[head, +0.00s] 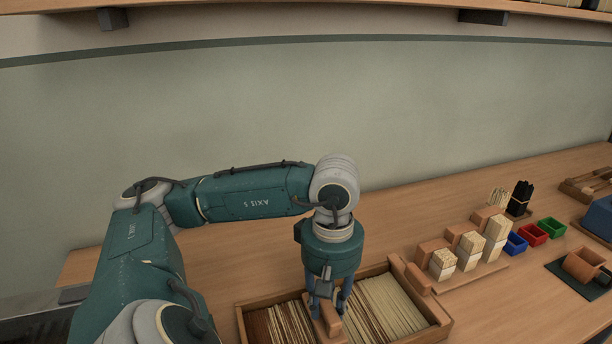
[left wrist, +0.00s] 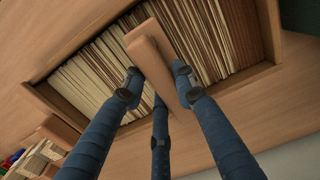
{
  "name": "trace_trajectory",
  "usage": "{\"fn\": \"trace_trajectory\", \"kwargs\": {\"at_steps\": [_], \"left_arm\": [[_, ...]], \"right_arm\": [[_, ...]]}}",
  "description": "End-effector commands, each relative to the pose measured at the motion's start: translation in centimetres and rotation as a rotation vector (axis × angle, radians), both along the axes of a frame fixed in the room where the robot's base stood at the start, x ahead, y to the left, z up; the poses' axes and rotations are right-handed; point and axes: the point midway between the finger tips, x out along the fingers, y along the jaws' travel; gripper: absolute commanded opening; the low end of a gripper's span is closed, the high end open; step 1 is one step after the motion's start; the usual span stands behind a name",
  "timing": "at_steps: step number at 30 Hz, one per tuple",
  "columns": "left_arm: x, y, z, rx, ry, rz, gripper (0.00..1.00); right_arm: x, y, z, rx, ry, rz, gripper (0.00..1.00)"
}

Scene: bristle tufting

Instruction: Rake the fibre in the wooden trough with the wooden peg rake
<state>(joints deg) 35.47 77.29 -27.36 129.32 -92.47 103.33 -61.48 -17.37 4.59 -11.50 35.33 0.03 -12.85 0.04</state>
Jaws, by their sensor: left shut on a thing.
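The wooden trough (head: 440,315) lies on the bench at the bottom of the head view. Its long fibres (head: 392,305) are pale on the right and reddish brown on the left. In the left wrist view the trough (left wrist: 75,112) sits behind the fingers, with the fibres (left wrist: 92,72) in rows. My left gripper (head: 328,305) points down over the middle of the trough. Its fingers (left wrist: 158,92) are shut on a wooden piece that looks like the peg rake (left wrist: 152,52). The rake's pegs are hidden, and I cannot tell whether it touches the fibre. My right gripper is not in view.
Wooden blocks with pale fibre bundles (head: 442,265) stand right of the trough. Blue (head: 515,243), red (head: 533,234) and green (head: 552,228) bins sit beyond them, near black bristles (head: 520,197). Bench space behind the trough is clear.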

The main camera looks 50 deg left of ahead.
Motion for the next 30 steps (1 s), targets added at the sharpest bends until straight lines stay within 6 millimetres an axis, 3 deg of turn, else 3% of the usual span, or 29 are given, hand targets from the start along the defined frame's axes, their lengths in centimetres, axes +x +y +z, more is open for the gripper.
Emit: {"fn": "trace_trajectory", "kwargs": {"at_steps": [5,10,30], "left_arm": [[2.9,-1.1,0.5,-0.004,-0.001,-0.002,0.00],[5.5,-1.8,0.3,-0.003,-0.001,-0.002,0.00],[15.6,-4.8,0.1,-0.002,-0.002,-0.001,0.00]], "right_arm": [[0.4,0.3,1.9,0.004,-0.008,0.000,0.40],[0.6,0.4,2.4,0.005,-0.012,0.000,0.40],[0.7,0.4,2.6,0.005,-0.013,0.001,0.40]]}}
